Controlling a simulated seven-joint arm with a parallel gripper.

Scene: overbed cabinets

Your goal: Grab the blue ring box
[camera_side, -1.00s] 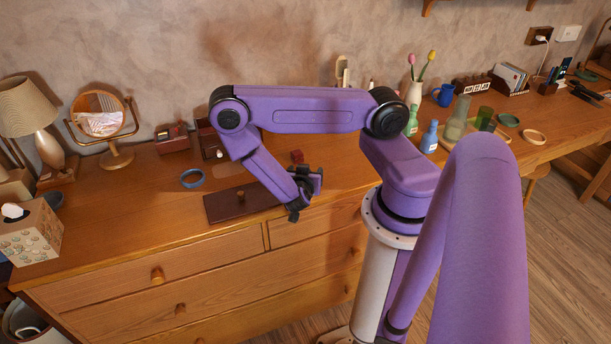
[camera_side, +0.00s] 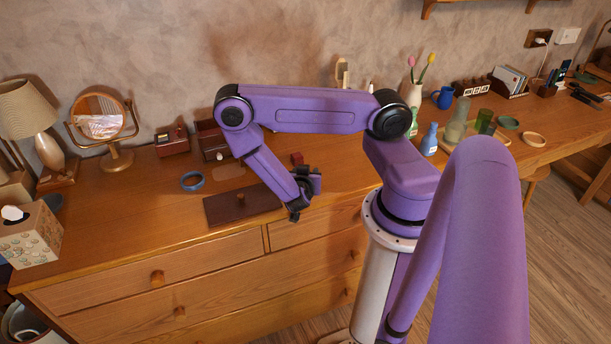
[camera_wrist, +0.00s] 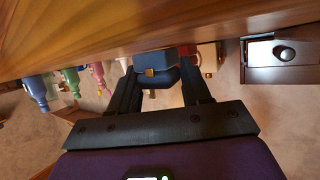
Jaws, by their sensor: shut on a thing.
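The blue ring box (camera_wrist: 160,58) has a small gold clasp and shows in the wrist view between the tips of my gripper's black fingers (camera_wrist: 158,78). My gripper is shut on it. In the side view my gripper (camera_side: 305,184) is near the dresser's front edge, to the right of a dark brown board. The box cannot be made out clearly there, as the gripper hides most of it.
The brown board with a knob (camera_side: 222,210) lies left of my gripper. A small red box (camera_side: 297,158) stands behind it. A blue ring-shaped dish (camera_side: 191,181) is further left. Blue (camera_side: 430,140) and green bottles stand right. Open wood lies at the front left.

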